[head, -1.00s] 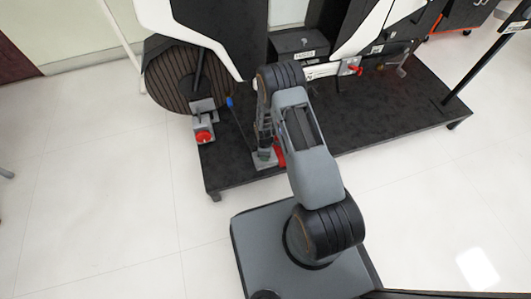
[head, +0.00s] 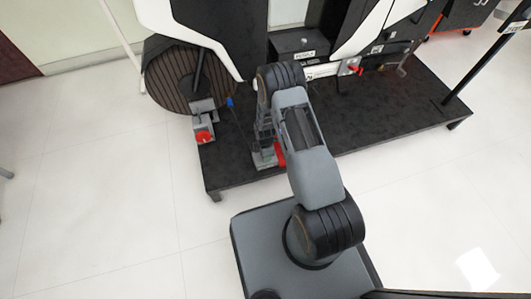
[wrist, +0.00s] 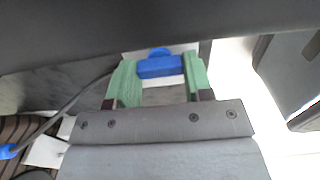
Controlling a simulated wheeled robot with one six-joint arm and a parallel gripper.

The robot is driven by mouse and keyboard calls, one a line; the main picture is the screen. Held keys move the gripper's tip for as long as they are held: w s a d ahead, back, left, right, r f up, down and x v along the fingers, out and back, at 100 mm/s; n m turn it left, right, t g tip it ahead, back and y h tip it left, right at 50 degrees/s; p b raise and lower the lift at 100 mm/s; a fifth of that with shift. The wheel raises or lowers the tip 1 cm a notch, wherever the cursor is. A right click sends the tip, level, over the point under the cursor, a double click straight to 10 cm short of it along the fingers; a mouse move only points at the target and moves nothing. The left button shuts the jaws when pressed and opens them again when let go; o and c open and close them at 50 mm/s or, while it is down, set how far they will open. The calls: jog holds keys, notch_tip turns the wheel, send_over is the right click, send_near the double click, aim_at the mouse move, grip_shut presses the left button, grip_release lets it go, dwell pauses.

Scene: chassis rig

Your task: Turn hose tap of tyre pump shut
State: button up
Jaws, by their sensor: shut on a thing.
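A blue tap handle (wrist: 160,66) sits between the two green fingertips of my gripper (wrist: 158,80) in the wrist view. The gripper is shut on this blue bar, with a finger at each end of it. A pale plate shows behind the handle. In the head view my gripper (head: 265,155) is low at the front edge of the black platform. A red part (head: 280,154) shows just right of it. The handle itself is hidden there behind my arm.
The black platform (head: 400,120) carries the chassis rig. A grey box with a red knob (head: 203,137) is to the left, below a brown ribbed wheel (head: 170,85). A dark hose (wrist: 75,98) with a blue end (wrist: 7,151) runs left. Pale floor is clear in front.

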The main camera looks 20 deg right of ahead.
jog(key=o, duration=0.9)
notch_tip(320, 180, up, 14)
jog(key=p, duration=0.5)
dwell(0.3)
